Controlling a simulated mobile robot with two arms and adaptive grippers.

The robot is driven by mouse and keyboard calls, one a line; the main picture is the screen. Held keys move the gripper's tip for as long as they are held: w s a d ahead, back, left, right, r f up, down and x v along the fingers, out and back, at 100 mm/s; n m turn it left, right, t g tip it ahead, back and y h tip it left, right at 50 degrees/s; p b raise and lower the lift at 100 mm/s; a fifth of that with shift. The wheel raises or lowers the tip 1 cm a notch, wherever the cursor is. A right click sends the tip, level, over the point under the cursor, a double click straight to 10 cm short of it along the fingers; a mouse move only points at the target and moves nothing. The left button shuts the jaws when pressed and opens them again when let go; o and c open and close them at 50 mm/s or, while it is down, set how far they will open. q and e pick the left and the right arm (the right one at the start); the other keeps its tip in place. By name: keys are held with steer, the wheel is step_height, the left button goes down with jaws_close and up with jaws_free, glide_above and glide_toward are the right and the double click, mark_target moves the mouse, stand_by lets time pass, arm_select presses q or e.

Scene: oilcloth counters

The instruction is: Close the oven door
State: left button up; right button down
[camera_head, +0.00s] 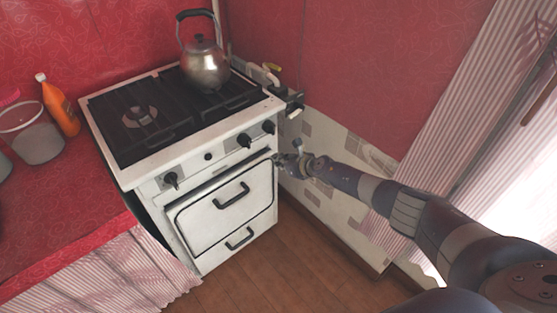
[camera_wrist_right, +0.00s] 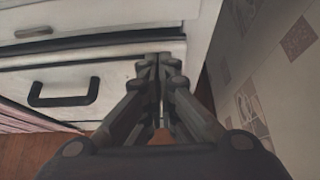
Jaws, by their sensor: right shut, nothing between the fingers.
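The white stove (camera_head: 140,178) stands against the red wall. Its oven door (camera_head: 195,217) is on the front below the knobs and has a black handle (camera_head: 231,195). The door looks upright and shut or nearly shut; a dark line runs along its upper edge, and I cannot tell if a small gap remains. My right gripper (camera_head: 281,160) is at the upper right corner of the stove front, next to the door's right edge. In the wrist view its fingers (camera_wrist_right: 160,62) are together and empty, in front of the white front panels. Contact is unclear. My left gripper is out of view.
A steel kettle (camera_head: 205,65) stands on the hob. A second black handle (camera_head: 240,238) is low on the stove front. A red counter (camera_head: 60,205) with an orange bottle (camera_head: 60,106) is at left. A tiled wall (camera_head: 335,150) is close at right. The wooden floor (camera_head: 290,255) in front is clear.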

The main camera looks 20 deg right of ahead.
steer(key=shift+s+r+p, duration=0.9)
steer(key=shift+r+p, duration=1.55)
steer(key=shift+r, duration=0.8)
steer(key=s+f+m+g+h, duration=0.3)
steer(key=s+f+m, duration=1.9)
steer(key=s+f, duration=0.35)
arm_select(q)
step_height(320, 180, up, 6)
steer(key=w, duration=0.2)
arm_select(e)
steer(key=s+a+f+m+g, duration=0.1)
steer(key=s+f+m, duration=0.3)
steer(key=s, duration=0.8)
steer(key=s+a+f+m+g, duration=0.1)
steer(key=s+f+m+g, duration=0.2)
steer(key=s, duration=1)
steer(key=s+a+f+m+g+h, duration=0.1)
steer(key=s+f+m+g, duration=0.2)
steer(key=s, duration=1)
steer(key=f+m, duration=0.2)
steer(key=m, duration=0.3)
steer(key=shift+m, duration=0.3)
